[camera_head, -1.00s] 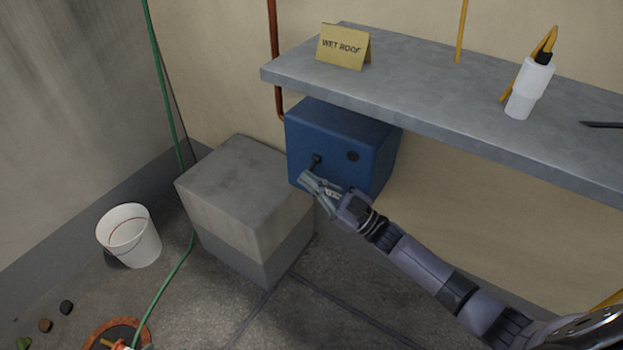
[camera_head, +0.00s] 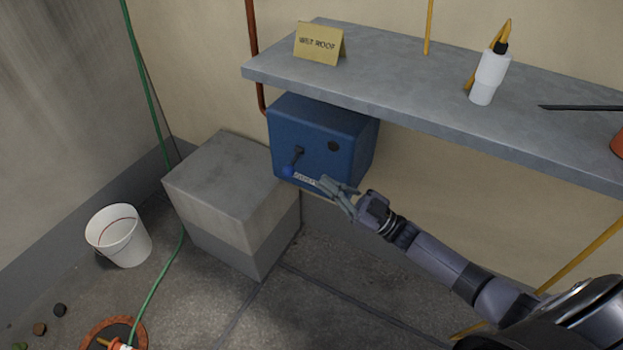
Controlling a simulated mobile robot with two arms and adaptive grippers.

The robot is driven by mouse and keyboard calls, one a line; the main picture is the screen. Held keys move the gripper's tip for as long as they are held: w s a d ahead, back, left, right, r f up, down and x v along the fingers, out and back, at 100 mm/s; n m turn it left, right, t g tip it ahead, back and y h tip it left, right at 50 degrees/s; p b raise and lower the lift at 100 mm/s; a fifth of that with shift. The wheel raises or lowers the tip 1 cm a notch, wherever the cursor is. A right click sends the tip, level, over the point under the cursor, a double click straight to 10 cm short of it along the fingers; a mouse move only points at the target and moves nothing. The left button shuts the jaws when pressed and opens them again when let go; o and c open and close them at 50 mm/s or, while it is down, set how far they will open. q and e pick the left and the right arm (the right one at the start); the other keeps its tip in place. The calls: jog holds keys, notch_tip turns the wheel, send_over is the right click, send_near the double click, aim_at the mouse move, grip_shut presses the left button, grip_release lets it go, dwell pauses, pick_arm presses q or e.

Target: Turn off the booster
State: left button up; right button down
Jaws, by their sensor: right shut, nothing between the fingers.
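The booster appears to be the blue box (camera_head: 345,140) under the grey shelf. Its front carries a lever (camera_head: 294,160) that hangs down and slightly left from a dark pivot to a blue knob (camera_head: 288,170). A dark round part sits right of the pivot. A small pale label (camera_head: 305,179) with unreadable lettering is on the lower front, partly behind my fingers. My right gripper (camera_head: 324,187) is shut and empty, in front of the box's lower edge, right of the knob and apart from it. My left gripper is out of view.
A concrete block (camera_head: 230,180) stands left of the box. The shelf (camera_head: 400,75) overhangs it, bearing a WET ROOF sign (camera_head: 319,43) and a white bottle (camera_head: 489,75). A white bucket (camera_head: 118,236) and green hose (camera_head: 152,287) are at left.

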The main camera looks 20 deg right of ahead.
jog(key=shift+s+d+f, duration=0.1)
jog(key=shift+d+f, duration=0.05)
jog(key=shift+d, duration=0.15)
dwell(0.4)
